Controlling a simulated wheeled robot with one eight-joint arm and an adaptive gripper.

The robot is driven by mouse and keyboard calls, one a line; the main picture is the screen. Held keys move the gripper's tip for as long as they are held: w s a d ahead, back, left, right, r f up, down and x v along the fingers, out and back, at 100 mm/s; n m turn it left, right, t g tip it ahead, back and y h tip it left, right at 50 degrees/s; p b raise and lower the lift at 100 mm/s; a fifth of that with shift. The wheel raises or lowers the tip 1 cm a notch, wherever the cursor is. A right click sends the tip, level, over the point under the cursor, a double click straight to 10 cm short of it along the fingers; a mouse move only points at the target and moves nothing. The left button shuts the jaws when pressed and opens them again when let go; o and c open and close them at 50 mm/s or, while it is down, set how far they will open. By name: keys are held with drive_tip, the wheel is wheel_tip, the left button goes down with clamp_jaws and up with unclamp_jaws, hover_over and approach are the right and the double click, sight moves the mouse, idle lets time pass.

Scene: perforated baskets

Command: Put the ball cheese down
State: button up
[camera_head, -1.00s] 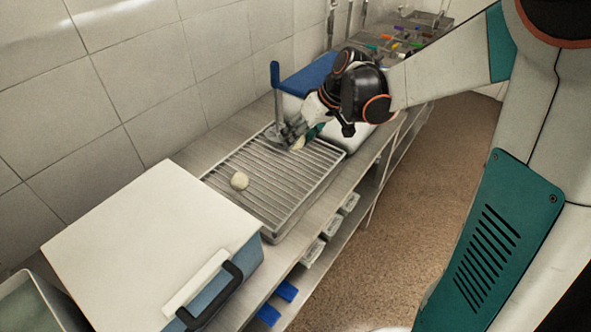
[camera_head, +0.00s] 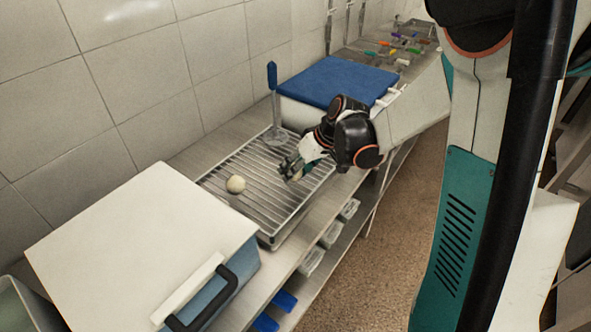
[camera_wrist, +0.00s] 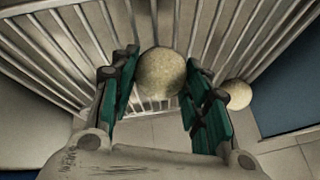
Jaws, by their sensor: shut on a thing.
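My gripper (camera_head: 291,168) is low over the wire rack (camera_head: 222,168), near its right side. In the wrist view its green fingers (camera_wrist: 161,75) are shut on a pale, speckled ball cheese (camera_wrist: 161,72), which sits between the fingertips. In the head view this ball is mostly hidden by the fingers. I cannot tell whether it touches the bars. A second pale ball (camera_head: 236,184) rests on the left part of the rack, apart from my gripper. In the wrist view the second ball (camera_wrist: 240,95) shows beyond the right finger.
A white-lidded box (camera_head: 130,245) with a dark handle stands left of the rack. A blue-topped box (camera_head: 335,80) is behind my gripper. An upright blue-handled tool (camera_head: 273,105) stands at the rack's back edge. Bare bars lie between the second ball and my gripper.

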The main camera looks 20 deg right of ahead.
drive_tip(key=shift+f, duration=0.2)
drive_tip(key=o, duration=1.1)
drive_tip(key=shift+r, duration=0.1)
drive_tip(key=shift+d+r, duration=0.1)
drive_tip(key=shift+r, duration=0.2)
drive_tip(key=p+v, duration=0.4)
drive_tip(key=v, duration=0.7)
drive_tip(key=shift+s+d+r, duration=0.1)
drive_tip(key=shift+r, duration=0.15)
